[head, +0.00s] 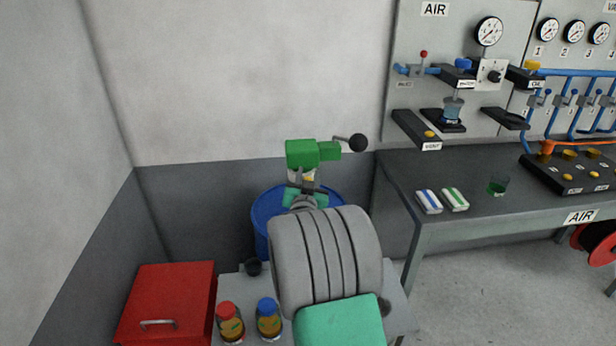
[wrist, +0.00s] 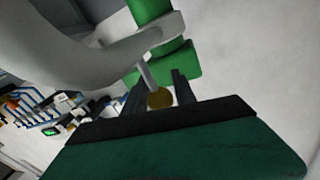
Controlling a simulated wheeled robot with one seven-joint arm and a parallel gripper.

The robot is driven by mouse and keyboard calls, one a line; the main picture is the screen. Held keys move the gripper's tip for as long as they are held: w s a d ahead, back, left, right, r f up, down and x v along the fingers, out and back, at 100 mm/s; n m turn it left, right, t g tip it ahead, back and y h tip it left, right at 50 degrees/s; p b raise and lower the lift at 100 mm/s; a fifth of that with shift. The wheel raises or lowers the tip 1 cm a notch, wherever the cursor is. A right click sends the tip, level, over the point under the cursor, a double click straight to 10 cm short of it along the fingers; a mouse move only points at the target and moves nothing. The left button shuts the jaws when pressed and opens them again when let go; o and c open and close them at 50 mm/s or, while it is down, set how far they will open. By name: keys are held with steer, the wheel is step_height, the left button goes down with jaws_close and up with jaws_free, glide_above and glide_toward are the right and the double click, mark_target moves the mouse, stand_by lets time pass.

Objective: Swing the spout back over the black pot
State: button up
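The green pump head (head: 302,153) stands on the blue drum (head: 262,222), with a black-knobbed handle (head: 357,142) pointing right. In the wrist view, a thick grey curved pipe, seemingly the spout (wrist: 95,58), crosses the upper left in front of green pump parts (wrist: 160,48). A thin rod with a brass knob (wrist: 160,98) lies between the dark fingers of my gripper (wrist: 160,92). I cannot tell whether they press on it. In the head view my gripper (head: 307,188) is at the pump's front, and my arm hides most of the spout. The black pot (head: 253,267) stands left of my arm.
Red-capped (head: 230,322) and blue-capped (head: 268,318) jars stand on the near grey table, left of my arm. A red box (head: 165,300) is at the left. A dark workbench (head: 400,178) with two folded cloths is at the right. The wall is behind the drum.

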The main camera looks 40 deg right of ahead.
jaws_close()
stand_by(1.0)
